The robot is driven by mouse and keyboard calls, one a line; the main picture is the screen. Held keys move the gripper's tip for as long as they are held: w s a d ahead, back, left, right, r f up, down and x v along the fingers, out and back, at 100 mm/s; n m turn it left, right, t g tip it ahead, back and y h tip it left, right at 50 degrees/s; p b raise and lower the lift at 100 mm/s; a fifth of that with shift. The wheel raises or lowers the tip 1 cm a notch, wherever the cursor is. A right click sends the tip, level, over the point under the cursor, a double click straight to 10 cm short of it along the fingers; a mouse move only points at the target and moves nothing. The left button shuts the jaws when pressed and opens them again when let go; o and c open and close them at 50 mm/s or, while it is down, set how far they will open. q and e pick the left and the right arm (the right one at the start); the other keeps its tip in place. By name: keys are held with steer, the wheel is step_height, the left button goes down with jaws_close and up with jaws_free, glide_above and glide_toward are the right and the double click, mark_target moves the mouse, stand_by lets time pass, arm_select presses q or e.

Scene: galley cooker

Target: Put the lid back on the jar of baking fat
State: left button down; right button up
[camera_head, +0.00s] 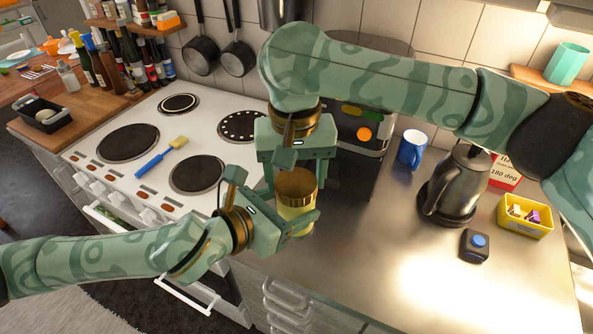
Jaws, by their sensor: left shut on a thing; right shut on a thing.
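The jar of baking fat (294,212) is pale yellow and upright in the middle of the view, in front of the cooker's right side. My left gripper (301,225) comes in from the left and is shut around the jar's body. The gold lid (296,186) is at the top of the jar, in line with it. My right gripper (296,172) reaches down from above and is shut on the lid. I cannot tell whether the lid is fully seated, or whether the jar's base touches the counter, as the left gripper hides the lower part.
The white cooker (150,190) with several hotplates is at left, with a blue-handled brush (161,157) on it. On the steel counter (365,255) stand a kettle (456,185), a blue mug (412,149), a yellow box (526,215) and a blue-buttoned device (475,245). The counter's front is clear.

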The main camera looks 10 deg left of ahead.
steer(key=m, duration=0.5)
steer(key=shift+w+d+r+m, duration=0.1)
steer(key=shift+r+m, duration=0.05)
steer(key=shift+m, duration=0.15)
steer(key=m, duration=0.4)
steer(key=shift+d, duration=0.1)
steer(key=m, duration=0.3)
steer(key=shift+m, duration=0.4)
steer(key=m, duration=0.4)
steer(key=shift+s+m, duration=0.35)
steer(key=shift+m, duration=0.05)
steer(key=shift+w+m, duration=0.1)
steer(key=shift+m, duration=0.7)
steer(key=shift+w, duration=0.1)
steer(key=o, duration=1)
steer(key=shift+o, duration=0.2)
